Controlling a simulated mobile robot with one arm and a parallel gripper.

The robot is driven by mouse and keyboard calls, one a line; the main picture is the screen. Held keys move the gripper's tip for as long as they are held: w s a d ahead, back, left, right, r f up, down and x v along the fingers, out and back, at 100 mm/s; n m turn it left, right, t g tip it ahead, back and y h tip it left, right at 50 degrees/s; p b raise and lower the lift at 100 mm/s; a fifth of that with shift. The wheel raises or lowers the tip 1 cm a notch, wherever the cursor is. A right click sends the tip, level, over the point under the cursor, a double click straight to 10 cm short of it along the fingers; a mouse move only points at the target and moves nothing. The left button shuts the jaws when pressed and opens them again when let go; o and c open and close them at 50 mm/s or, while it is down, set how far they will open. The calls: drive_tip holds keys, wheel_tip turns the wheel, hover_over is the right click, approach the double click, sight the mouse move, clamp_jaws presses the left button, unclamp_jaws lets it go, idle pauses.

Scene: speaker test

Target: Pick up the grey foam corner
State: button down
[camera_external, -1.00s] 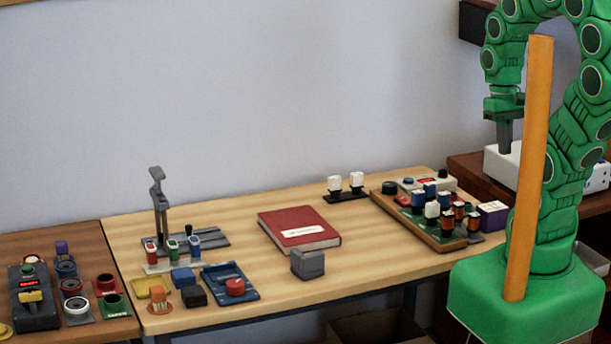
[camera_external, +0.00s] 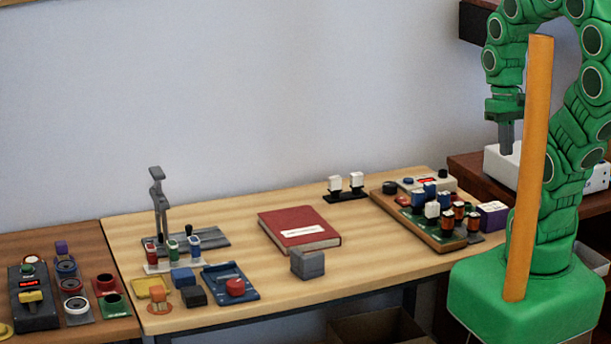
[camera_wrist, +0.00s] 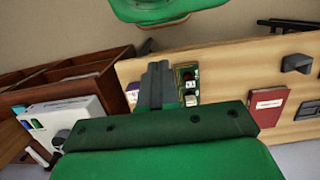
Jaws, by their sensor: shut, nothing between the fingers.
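The grey foam corner (camera_external: 308,263) sits on the light wooden table near its front edge, just in front of the red book. In the wrist view the same grey piece (camera_wrist: 297,62) lies at the upper right, on the table above the book. My gripper (camera_external: 506,152) hangs high at the right of the external view, pointing down, well apart from the foam corner. Its grey fingers (camera_wrist: 157,85) are together with nothing between them. They hide part of the board with parts in the wrist view.
The red book (camera_external: 300,230) lies behind the foam corner. A wooden tray of electronic parts (camera_external: 421,222) stands at the table's right. A grey stand (camera_external: 159,205) and blue pad (camera_external: 231,283) are at the left. An orange post (camera_external: 529,170) rises beside my arm. Bare tabletop (camera_external: 365,275) lies right of the foam corner.

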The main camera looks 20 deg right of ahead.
drive_tip(key=c, duration=1.8)
unclamp_jaws()
drive_tip(key=o, duration=1.7)
drive_tip(key=w+a+f+m+g+y, duration=0.1)
drive_tip(key=w+a+f+y, duration=0.25)
drive_tip(key=a, duration=0.65)
drive_tip(key=w+a+f+m+g+y, duration=0.15)
drive_tip(key=w+a+y, duration=0.25)
drive_tip(key=a, duration=0.5)
drive_tip(key=w+a+f+m+g+y, duration=0.1)
drive_tip(key=w+a+f+m+y, duration=0.15)
drive_tip(key=a, duration=0.75)
drive_tip(key=w+a+f+m+t+y, duration=0.25)
drive_tip(key=w+a+f+m, duration=0.2)
drive_tip(key=f, duration=0.25)
drive_tip(key=m, duration=0.6)
approach(306, 264)
drive_tip(key=shift+w+a+f+t+y, duration=0.1)
drive_tip(key=shift+w+f+t+y, duration=0.3)
drive_tip(key=shift+w+f, duration=0.7)
drive_tip(key=shift+s+f+m, duration=0.15)
drive_tip(key=shift+f+m, duration=0.2)
drive_tip(key=shift+f, duration=0.3)
drive_tip(key=shift+w+x, duration=0.2)
drive_tip(key=shift+x, duration=3.7)
